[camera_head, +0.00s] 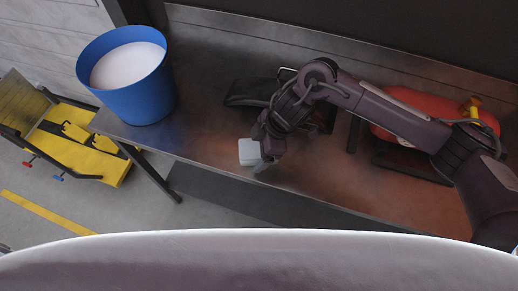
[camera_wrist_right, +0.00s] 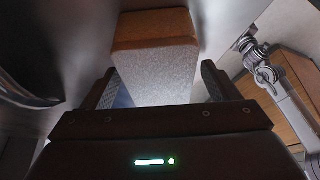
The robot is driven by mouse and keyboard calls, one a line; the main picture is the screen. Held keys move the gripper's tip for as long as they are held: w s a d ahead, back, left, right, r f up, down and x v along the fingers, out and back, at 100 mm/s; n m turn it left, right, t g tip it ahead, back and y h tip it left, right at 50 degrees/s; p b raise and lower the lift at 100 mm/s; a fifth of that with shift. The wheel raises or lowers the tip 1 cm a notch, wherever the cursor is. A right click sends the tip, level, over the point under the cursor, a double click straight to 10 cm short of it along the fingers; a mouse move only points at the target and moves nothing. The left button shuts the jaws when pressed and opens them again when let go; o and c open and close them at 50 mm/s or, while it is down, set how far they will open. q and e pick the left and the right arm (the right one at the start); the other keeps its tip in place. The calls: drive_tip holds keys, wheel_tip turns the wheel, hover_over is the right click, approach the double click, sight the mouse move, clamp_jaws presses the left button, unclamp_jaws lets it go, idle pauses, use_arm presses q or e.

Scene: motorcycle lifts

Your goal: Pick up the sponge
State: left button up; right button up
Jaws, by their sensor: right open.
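The sponge (camera_head: 249,152) is a small pale block on the metal bench, close to its front edge in the head view. In the right wrist view the sponge (camera_wrist_right: 155,62) shows a speckled grey face and a brownish band, and it stands between the two fingers. My right gripper (camera_head: 265,160) is at the sponge's right side in the head view; its fingers are partly hidden by the wrist. In the wrist view the right gripper (camera_wrist_right: 155,88) is open, with its fingers apart on either side of the sponge. My left gripper is not in view.
A blue bucket (camera_head: 142,95) with pale contents stands at the bench's left end. A dark object (camera_head: 247,92) lies behind my right wrist, and a red tank (camera_head: 415,100) is at the right. The metal bench (camera_head: 210,130) is clear between bucket and sponge. A yellow lift (camera_head: 75,150) stands on the floor.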

drive_tip(key=shift+f, duration=0.25)
idle(0.4)
drive_tip(key=c, duration=1.1)
wheel_tip(320, 180, up, 20)
drive_tip(key=shift+r, duration=0.25)
